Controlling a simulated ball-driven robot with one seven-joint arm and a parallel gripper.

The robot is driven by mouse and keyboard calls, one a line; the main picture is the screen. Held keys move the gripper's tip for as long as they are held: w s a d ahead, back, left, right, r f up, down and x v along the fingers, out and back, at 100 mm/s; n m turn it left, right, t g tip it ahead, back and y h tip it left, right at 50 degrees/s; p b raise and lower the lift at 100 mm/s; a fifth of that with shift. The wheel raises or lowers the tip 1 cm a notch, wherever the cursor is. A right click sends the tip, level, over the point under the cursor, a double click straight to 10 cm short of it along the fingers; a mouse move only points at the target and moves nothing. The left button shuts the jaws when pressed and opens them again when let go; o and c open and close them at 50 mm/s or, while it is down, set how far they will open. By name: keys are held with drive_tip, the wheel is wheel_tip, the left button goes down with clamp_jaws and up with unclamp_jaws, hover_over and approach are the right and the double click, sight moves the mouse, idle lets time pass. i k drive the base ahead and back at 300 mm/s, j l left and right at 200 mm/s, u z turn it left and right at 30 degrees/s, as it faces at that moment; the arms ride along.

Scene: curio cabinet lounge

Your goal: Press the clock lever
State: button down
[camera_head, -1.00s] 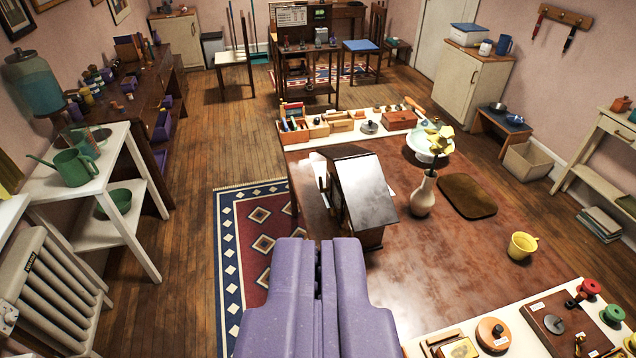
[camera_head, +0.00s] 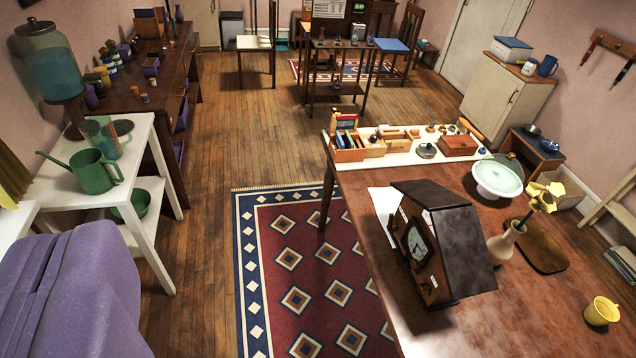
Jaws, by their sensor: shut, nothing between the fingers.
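The clock (camera_head: 452,245) is a dark wooden, house-shaped case with a sloping roof. It stands upright on the near left part of the brown table (camera_head: 540,305). Its round dial (camera_head: 417,243) faces left. Small fittings show on and below the dial side, but I cannot tell which is the lever. My gripper (camera_head: 78,285), purple, is at the lower left, shut and empty. It is well apart from the clock, with the rug between them in the picture. Its fingertips are not clearly visible.
A white stand (camera_head: 140,160) with a green watering can (camera_head: 88,171) is beyond my gripper. A vase (camera_head: 504,243) with a yellow flower, a cake stand (camera_head: 497,178) and a yellow mug (camera_head: 601,311) share the table. The patterned rug (camera_head: 305,270) is clear.

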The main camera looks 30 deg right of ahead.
sight(391, 228)
drive_tip(key=i+j+u, duration=0.1)
drive_tip(key=i, duration=0.95)
drive_tip(key=i+l+z, duration=0.1)
drive_tip(key=i+z, duration=0.35)
drive_tip(key=i+j+z, duration=0.1)
drive_tip(key=i+z, duration=0.35)
drive_tip(key=i+j+z, duration=0.2)
drive_tip(key=i+z, duration=0.25)
drive_tip(key=i+j+z, duration=0.3)
drive_tip(key=z, duration=0.15)
drive_tip(key=i+j+z, duration=0.6)
